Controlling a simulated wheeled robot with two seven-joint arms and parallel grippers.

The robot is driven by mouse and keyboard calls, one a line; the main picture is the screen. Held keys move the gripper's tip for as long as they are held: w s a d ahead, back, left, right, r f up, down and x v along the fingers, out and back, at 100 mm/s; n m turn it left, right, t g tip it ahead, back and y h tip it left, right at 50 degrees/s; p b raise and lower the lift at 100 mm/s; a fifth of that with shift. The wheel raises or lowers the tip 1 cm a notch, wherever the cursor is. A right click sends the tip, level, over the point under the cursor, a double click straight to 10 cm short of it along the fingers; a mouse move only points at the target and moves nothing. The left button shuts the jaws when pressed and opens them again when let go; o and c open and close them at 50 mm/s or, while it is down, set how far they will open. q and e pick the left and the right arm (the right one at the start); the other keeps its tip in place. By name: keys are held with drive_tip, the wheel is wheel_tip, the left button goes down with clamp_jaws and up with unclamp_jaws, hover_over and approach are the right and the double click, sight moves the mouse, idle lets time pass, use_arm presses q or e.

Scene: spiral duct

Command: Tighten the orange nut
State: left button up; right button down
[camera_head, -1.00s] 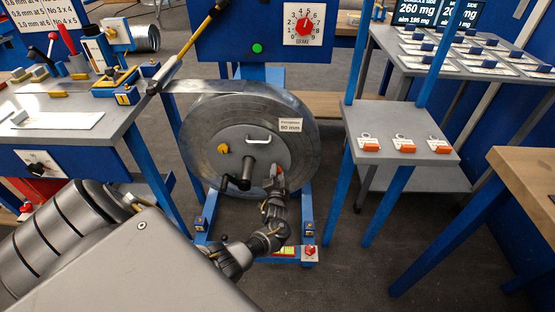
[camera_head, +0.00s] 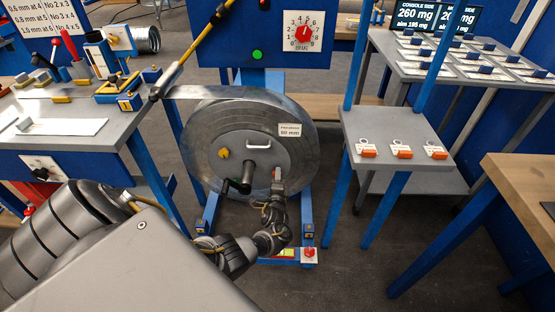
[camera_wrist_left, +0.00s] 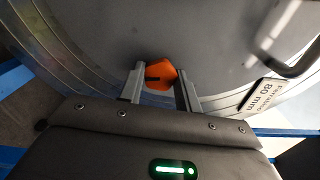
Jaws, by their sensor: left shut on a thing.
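The orange nut (camera_wrist_left: 160,74) sits on the grey face of the large reel in the left wrist view, with a dark slot mark on it. My left gripper (camera_wrist_left: 161,77) is shut on the nut, one finger on each side. In the head view the left gripper (camera_head: 277,182) reaches the lower right of the reel's hub plate, and its fingers mostly hide the nut. My right gripper is not in view.
The reel (camera_head: 205,130) carries a black crank (camera_head: 243,185), a yellow knob (camera_head: 223,153), a white handle (camera_head: 258,145) and an 80 mm label (camera_head: 289,130). A small grey table (camera_head: 390,125) stands right; a workbench (camera_head: 60,125) stands left.

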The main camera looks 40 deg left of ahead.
use_arm(q)
drive_tip(key=shift+d, duration=0.1)
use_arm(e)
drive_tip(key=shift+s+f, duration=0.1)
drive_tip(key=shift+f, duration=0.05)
use_arm(q)
drive_tip(key=o, duration=1)
drive_tip(key=shift+c, duration=0.2)
drive_tip(key=p+v, duration=0.2)
drive_tip(key=v, duration=0.8)
drive_tip(key=shift+s+d+p, duration=0.25)
drive_tip(key=shift+p, duration=0.05)
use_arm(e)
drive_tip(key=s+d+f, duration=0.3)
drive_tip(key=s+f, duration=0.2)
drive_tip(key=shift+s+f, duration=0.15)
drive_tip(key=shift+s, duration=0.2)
